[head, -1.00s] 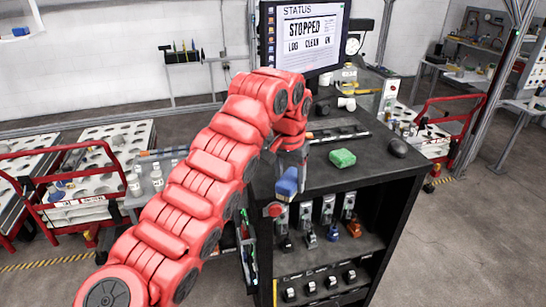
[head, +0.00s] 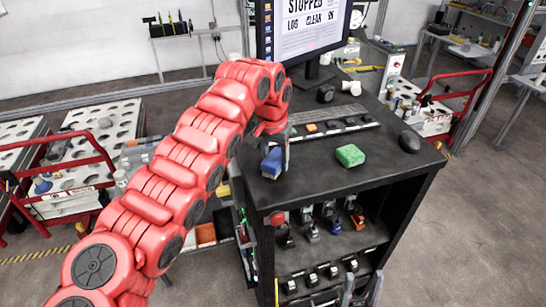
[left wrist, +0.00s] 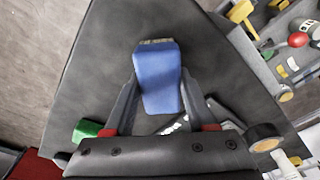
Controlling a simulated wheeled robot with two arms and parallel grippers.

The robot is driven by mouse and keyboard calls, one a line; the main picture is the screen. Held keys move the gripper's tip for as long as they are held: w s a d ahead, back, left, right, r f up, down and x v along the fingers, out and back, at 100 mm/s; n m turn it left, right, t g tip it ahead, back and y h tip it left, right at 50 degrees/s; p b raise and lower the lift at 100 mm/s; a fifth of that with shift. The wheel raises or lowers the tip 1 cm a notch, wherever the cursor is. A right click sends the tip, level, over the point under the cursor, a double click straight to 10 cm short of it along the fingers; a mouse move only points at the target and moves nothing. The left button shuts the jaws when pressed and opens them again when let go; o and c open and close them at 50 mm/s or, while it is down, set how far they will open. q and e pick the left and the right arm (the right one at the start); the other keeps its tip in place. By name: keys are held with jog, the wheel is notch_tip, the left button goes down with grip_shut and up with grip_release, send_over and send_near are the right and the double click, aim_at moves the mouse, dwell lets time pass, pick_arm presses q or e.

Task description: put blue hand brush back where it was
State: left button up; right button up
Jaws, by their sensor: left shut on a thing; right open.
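The blue hand brush (head: 271,163) is at the front left part of the black cabinet top (head: 320,175). My left gripper (head: 279,151) is shut on it. In the left wrist view the blue brush (left wrist: 158,80) sits between the two fingers of the gripper (left wrist: 160,90), with pale bristles showing at its far end. I cannot tell whether the brush touches the top or hangs just above it. My right gripper (head: 360,288) is open and empty at the bottom edge of the head view, in front of the cabinet shelves.
A green block (head: 350,155) lies to the right of the brush, and a black mouse (head: 409,141) further right. A tray strip with small items (head: 325,127) and a monitor (head: 305,30) stand behind. A red button (head: 277,218) is on the cabinet front. Bare top lies around the green block.

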pick_arm(q)
jog(key=shift+a+f, duration=0.1)
jog(key=shift+f, duration=0.55)
jog(key=shift+r, duration=0.1)
jog(key=o, duration=1.3)
